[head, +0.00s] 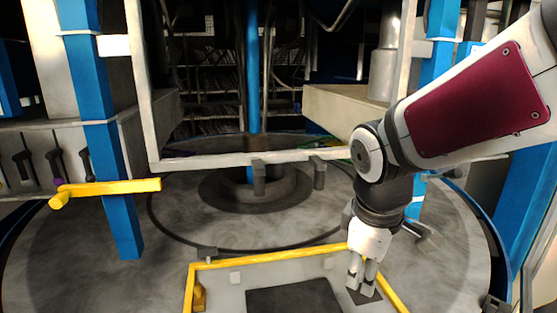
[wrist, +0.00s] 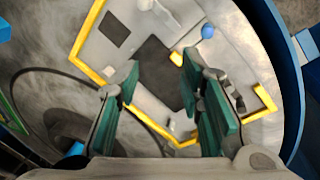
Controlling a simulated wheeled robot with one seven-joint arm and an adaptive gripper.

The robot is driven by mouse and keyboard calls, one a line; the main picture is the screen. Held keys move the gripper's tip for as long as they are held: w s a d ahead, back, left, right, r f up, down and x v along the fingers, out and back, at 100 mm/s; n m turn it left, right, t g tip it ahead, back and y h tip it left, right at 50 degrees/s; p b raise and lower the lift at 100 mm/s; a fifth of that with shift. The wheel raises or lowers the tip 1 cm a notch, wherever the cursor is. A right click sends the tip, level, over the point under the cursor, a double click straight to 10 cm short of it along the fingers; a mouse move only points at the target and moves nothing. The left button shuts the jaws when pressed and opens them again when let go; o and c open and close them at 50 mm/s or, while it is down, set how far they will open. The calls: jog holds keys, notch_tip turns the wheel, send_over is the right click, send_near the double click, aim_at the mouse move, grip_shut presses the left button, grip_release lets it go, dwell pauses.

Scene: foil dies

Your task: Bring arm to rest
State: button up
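My gripper (head: 362,284) hangs fingers-down at the end of my arm, at the right of the head view, over the right part of a grey plate with yellow edging (head: 265,257). In the wrist view, the two green-padded fingers of my gripper (wrist: 162,75) stand apart with nothing held between them. The plate (wrist: 140,55) lies beyond the fingertips. I cannot tell exactly how far above the plate the fingers are.
The plate has a dark panel (head: 293,298). A yellow bar (head: 110,188) sticks out at left, near a blue post (head: 100,120). A white frame (head: 240,160) stands behind the plate. A small blue ball-shaped part (wrist: 208,31) shows in the wrist view. Round grey floor lies around.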

jog(key=s+d+r+m+t, duration=0.1)
jog(key=s+d+r+m, duration=0.1)
jog(key=s+m, duration=0.3)
jog(key=s+d+r+m+t+y, duration=0.1)
jog(key=s+d+r+m, duration=0.1)
jog(key=s+r+m, duration=0.2)
jog(key=shift+s+m+t+b, duration=0.4)
jog(key=shift+s+m, duration=0.5)
jog(key=shift+s, duration=0.45)
dwell(0.5)
